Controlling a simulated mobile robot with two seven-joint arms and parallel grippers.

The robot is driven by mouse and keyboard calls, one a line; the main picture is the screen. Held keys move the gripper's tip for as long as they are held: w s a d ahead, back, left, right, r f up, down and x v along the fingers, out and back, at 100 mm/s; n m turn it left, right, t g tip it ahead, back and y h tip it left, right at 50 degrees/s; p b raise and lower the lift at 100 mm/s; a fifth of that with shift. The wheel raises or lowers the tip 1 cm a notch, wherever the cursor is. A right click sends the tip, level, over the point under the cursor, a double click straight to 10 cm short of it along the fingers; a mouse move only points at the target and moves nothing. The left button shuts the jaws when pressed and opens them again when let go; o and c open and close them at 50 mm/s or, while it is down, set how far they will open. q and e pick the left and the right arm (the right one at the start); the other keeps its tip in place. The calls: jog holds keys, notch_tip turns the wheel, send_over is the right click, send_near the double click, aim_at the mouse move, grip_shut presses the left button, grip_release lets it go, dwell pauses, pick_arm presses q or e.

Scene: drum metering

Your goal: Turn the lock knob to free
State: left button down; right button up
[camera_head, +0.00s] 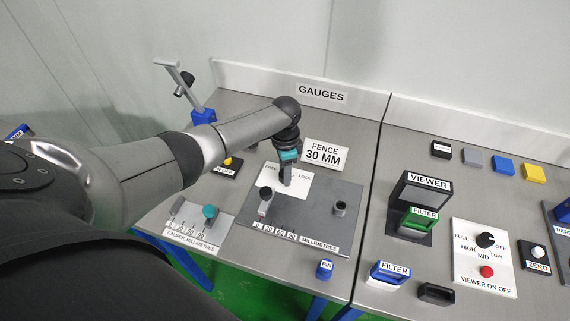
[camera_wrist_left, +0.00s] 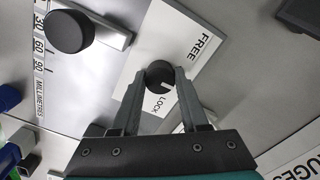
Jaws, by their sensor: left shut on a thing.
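The black lock knob (camera_wrist_left: 160,74) sits on a white plate marked FREE and LOCK (camera_wrist_left: 178,45). In the left wrist view my left gripper (camera_wrist_left: 160,85) is shut on the knob, with one finger on each side. A pale pointer mark on the knob's face lies on the side near the LOCK label; its exact angle is hard to tell. In the head view my left gripper (camera_head: 287,178) reaches down from above onto the white plate (camera_head: 302,190), and it mostly hides the knob. My right gripper is not in view.
The grey gauge panel (camera_head: 320,212) holds a slider with a black knob (camera_head: 266,192) over a millimetre scale, and a dark post (camera_head: 340,208). A FENCE 30 MM sign (camera_head: 325,153) stands behind. A caliper panel (camera_head: 187,227) lies left, a blue pin block (camera_head: 325,269) in front.

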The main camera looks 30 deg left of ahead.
pick_arm(q)
jog(key=n+p, duration=0.2)
jog(key=n, duration=0.2)
jog(key=shift+r+n, duration=0.1)
jog(key=shift+n, duration=0.2)
jog(key=shift+n+p, duration=1)
jog(key=shift+n, duration=1)
jog(key=shift+c, duration=2.1)
grip_release()
jog(key=shift+r+p, duration=0.3)
notch_tip(320, 180, up, 14)
jog(key=p, duration=0.4)
jog(key=shift+r, duration=0.25)
